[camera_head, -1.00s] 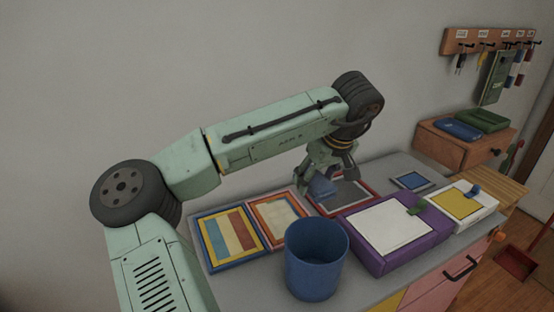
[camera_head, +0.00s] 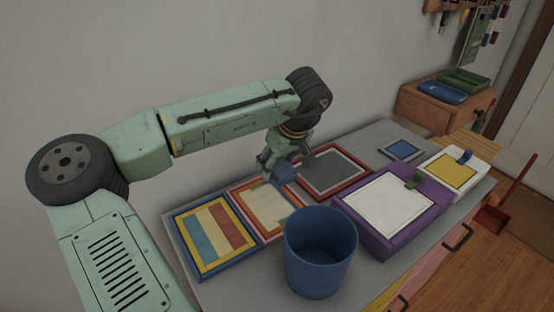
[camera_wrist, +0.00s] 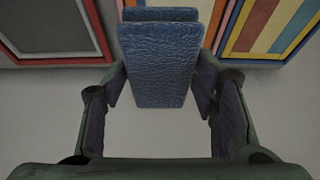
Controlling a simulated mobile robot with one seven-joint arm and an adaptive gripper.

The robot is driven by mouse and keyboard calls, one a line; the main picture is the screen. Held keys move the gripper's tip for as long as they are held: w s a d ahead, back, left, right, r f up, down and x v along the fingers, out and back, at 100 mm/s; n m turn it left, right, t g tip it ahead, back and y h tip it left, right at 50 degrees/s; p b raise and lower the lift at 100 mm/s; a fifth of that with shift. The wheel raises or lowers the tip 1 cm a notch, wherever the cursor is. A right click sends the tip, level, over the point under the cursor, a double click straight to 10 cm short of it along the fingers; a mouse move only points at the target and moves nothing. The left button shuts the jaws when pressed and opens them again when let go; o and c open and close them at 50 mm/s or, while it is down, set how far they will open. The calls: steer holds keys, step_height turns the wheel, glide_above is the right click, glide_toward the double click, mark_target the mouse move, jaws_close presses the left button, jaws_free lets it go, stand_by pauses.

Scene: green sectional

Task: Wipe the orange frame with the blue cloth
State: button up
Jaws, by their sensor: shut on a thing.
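The orange frame (camera_head: 240,198) lies flat on the grey tabletop, with a pale picture inside; the blue mug-like bin covers its near right corner. My gripper (camera_head: 281,165) is shut on the folded blue cloth (camera_head: 286,174), by the far right corner of the orange frame, on the side of the red frame. In the wrist view the cloth (camera_wrist: 160,60) sits between the fingers, over or near bare grey tabletop. I cannot tell whether it touches anything below.
A red-edged frame with a grey panel (camera_head: 335,170) lies right of the cloth; a striped blue frame (camera_head: 213,237) lies at left. The tall blue bin (camera_head: 320,250) stands in front. A purple box (camera_head: 385,237), white box (camera_head: 478,185) and small blue frame (camera_head: 402,149) are right.

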step_height(320, 180, down, 9)
steer(key=b, duration=0.6)
steer(key=shift+f+b, duration=0.3)
steer(key=shift+f, duration=0.25)
stand_by(0.4)
